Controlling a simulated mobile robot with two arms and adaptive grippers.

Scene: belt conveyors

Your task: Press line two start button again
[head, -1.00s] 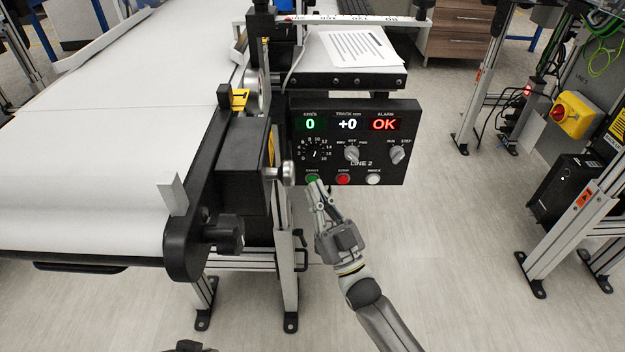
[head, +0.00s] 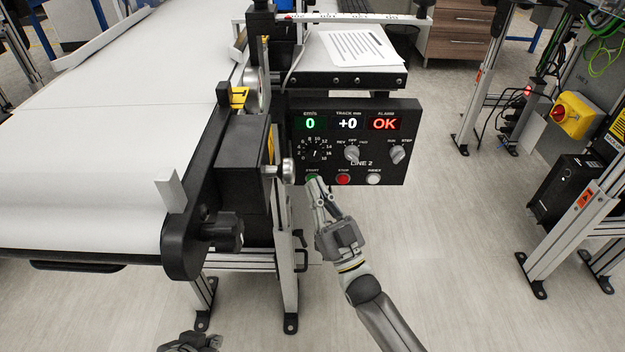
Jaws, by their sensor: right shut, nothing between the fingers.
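The black LINE 2 control panel (head: 388,165) hangs beside the conveyor. Its green START button (head: 309,180) is now mostly covered by my fingertips. My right gripper (head: 316,184) is shut and empty, its tips at the START button; I cannot tell whether they touch it or push it in. The red STOP button (head: 343,179) and the white INDEX button (head: 373,179) are to its right, clear of the fingers. The displays read speed 0, track +0 and alarm OK. A dark part at the bottom edge seems to be my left gripper (head: 188,343), mostly cut off.
The white conveyor belt (head: 110,150) fills the left side, with a black tension knob (head: 222,232) near its end. A silver knob (head: 288,171) sits just left of the START button. A shelf with a paper (head: 360,48) is above the panel.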

